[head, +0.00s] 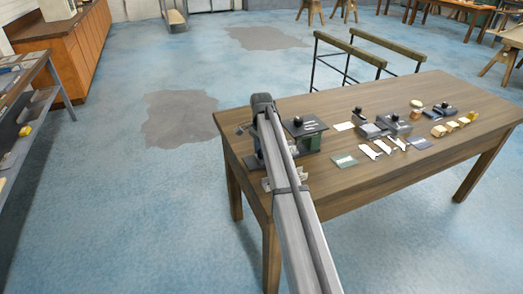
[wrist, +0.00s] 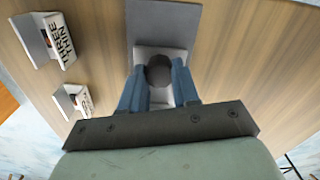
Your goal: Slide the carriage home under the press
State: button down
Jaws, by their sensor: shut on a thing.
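My gripper (wrist: 159,88) is shut on the dark round knob (wrist: 159,70) of the carriage in the wrist view, with a blue finger on each side. The carriage (wrist: 160,52) is a pale block under the knob, at the near end of a flat grey strip (wrist: 162,26) on the wooden table. What looks like the press (head: 305,127), with a dark flat top and a greenish part below, stands just right of my arm. Whether the carriage touches the press cannot be seen.
Two small stands with lettered white faces, one farther (wrist: 58,38) and one nearer (wrist: 80,102), are left of the carriage in the wrist view. The table (head: 400,178) holds dark blocks (head: 392,124), white cut pieces (head: 370,151), a green card (head: 343,160) and yellowish blocks (head: 439,131) farther right.

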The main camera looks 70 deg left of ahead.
jog(key=shift+w, duration=0.15)
jog(key=shift+w, duration=2.3)
jog(key=c, duration=0.8)
grip_release()
notch_tip(320, 180, up, 14)
jog(key=shift+f, duration=0.1)
